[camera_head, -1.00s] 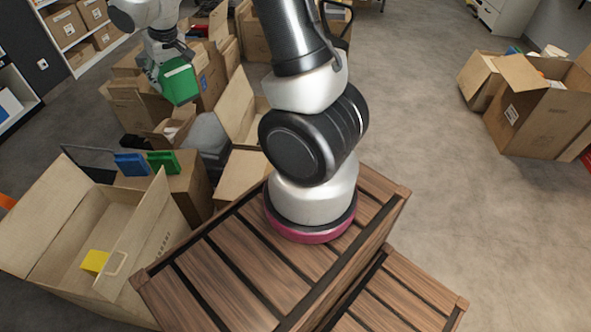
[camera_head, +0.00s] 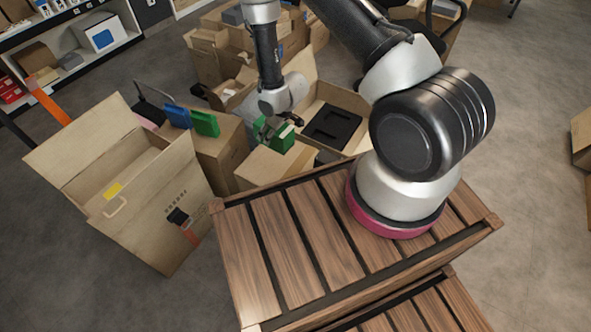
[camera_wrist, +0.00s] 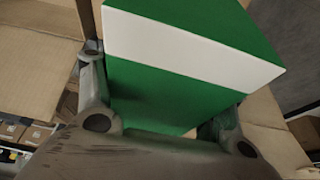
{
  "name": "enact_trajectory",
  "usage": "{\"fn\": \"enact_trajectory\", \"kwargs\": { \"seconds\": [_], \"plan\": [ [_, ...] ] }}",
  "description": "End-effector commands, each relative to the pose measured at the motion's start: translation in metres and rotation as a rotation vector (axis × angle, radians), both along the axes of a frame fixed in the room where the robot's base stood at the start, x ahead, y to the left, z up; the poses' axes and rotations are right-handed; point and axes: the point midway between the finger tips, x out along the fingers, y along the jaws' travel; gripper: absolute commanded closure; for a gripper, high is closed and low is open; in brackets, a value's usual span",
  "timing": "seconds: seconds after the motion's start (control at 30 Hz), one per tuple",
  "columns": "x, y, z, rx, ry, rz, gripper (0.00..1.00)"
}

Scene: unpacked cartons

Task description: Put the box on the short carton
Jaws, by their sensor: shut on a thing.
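The green box with a white band (camera_wrist: 190,60) is in my gripper and fills the middle of the wrist view, one finger on each side. In the head view the green box (camera_head: 284,139) shows partly behind my gripper (camera_head: 272,128), which is shut on it. A closed, plain-topped carton (camera_head: 268,168), seemingly the short carton, lies just below and in front of the box. I cannot tell whether the box touches its top. Beside it on the left, another carton (camera_head: 222,163) carries a blue item (camera_head: 178,116) and a green item (camera_head: 205,123).
An open carton with a black insert (camera_head: 333,127) is right of my gripper. Several cartons crowd behind. A slatted wooden crate (camera_head: 290,240) is in front. Floor at right is mostly clear.

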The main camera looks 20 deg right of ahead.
Motion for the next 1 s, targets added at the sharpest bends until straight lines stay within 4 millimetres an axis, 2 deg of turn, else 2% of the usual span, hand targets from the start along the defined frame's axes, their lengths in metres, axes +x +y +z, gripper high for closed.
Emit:
{"fn": "enact_trajectory", "kwargs": {
  "seconds": [0.03,0.13,0.4,0.57,0.8,1.0],
  "plan": [
    [-0.005,0.001,-0.011,-0.001,0.001,0.014,0.69],
    [-0.011,0.002,-0.027,-0.001,-0.002,0.033,0.69],
    [-0.012,0.002,-0.075,-0.001,-0.003,0.037,0.69],
    [-0.011,0.003,-0.087,-0.001,-0.004,0.037,0.69],
    [-0.012,0.002,-0.121,0.000,-0.003,0.036,0.69],
    [-0.011,0.003,-0.124,0.000,-0.005,0.036,0.69]
  ]
}}
